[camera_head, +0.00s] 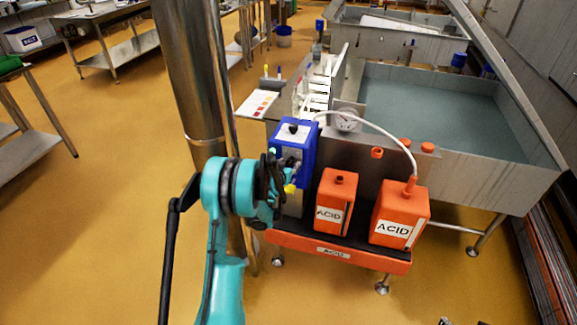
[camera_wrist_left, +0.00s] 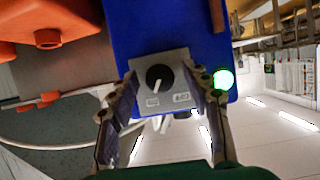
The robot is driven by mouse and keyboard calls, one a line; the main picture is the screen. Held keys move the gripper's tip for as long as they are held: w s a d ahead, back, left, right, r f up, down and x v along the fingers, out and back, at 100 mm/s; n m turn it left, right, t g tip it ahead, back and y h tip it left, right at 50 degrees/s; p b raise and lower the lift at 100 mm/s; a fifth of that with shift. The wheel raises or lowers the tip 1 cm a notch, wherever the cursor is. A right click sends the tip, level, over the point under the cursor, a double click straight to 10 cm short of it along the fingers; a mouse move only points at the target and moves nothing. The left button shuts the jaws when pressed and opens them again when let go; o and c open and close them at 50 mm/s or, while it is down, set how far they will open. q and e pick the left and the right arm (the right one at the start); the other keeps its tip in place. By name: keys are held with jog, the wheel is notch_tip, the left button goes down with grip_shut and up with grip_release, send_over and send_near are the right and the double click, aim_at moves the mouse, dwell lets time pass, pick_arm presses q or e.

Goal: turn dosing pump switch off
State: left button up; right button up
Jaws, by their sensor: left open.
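The dosing pump (camera_head: 308,150) is a blue box beside the steel column; it fills the upper middle of the left wrist view (camera_wrist_left: 165,30). Its switch is a round black knob (camera_wrist_left: 158,76) on a grey plate, with a white pointer line towards the bottom of that view. A green lamp (camera_wrist_left: 223,80) glows beside the plate. My left gripper (camera_wrist_left: 160,82) is open, with one finger on each side of the knob and gaps between. In the head view my left gripper (camera_head: 284,178) is in front of the pump and hides its lower front. My right gripper is out of view.
Two orange acid canisters (camera_head: 336,200) (camera_head: 400,213) stand right of the pump on an orange-edged stand (camera_head: 335,252). A white hose (camera_head: 375,128) arches to the right canister. A steel column (camera_head: 190,75) rises close behind my left arm. A large vat (camera_head: 500,165) is behind.

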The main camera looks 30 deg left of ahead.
pick_arm(q)
jog(key=shift+c, duration=0.4)
grip_shut()
jog(key=n+h, duration=0.1)
jog(key=n, duration=0.1)
jog(key=n+t+h, duration=0.1)
jog(key=n, duration=0.1)
jog(key=shift+a+h, duration=0.25)
jog(key=shift+h, duration=0.05)
jog(key=n+t+h, duration=0.1)
jog(key=n, duration=0.1)
jog(key=n+h, duration=0.1)
jog(key=n, duration=0.1)
jog(key=shift+s+f+t, duration=0.1)
jog(key=shift+f+t, duration=0.05)
jog(key=shift+t, duration=0.25)
jog(key=shift+n, duration=0.3)
